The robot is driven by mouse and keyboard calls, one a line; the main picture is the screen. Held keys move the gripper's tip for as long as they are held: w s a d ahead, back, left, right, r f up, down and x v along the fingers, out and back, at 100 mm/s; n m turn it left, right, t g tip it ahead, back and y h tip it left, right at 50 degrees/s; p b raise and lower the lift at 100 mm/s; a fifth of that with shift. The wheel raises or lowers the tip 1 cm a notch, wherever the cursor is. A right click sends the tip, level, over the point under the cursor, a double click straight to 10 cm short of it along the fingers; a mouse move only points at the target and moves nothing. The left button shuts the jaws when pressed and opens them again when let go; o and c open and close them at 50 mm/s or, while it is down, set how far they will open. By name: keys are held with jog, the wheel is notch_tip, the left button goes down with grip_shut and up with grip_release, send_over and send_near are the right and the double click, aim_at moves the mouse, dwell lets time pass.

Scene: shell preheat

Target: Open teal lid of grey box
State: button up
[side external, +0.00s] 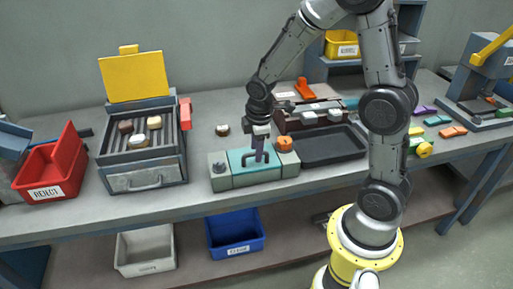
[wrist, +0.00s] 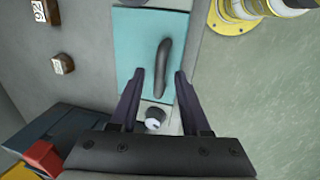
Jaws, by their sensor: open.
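The grey box (side external: 222,184) stands near the front of the bench, with its teal lid (side external: 243,179) lying flat and closed on top. A dark bar handle (side external: 246,156) rises from the lid; the handle (wrist: 163,62) and lid (wrist: 128,50) also show in the wrist view. My gripper (side external: 259,157) points down at the lid, close to the handle. In the wrist view my gripper (wrist: 158,76) is open, and the near end of the handle appears between its fingertips. I cannot tell whether the fingers touch it.
A grey knob (side external: 219,168) and an orange knob (side external: 285,143) sit on the box's ends. A dark tray (side external: 330,148) lies close on the right. A grey heater with a raised yellow lid (side external: 136,77) and a red reject bin (side external: 50,172) stand left.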

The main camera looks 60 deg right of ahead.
grip_shut()
dwell(1.3)
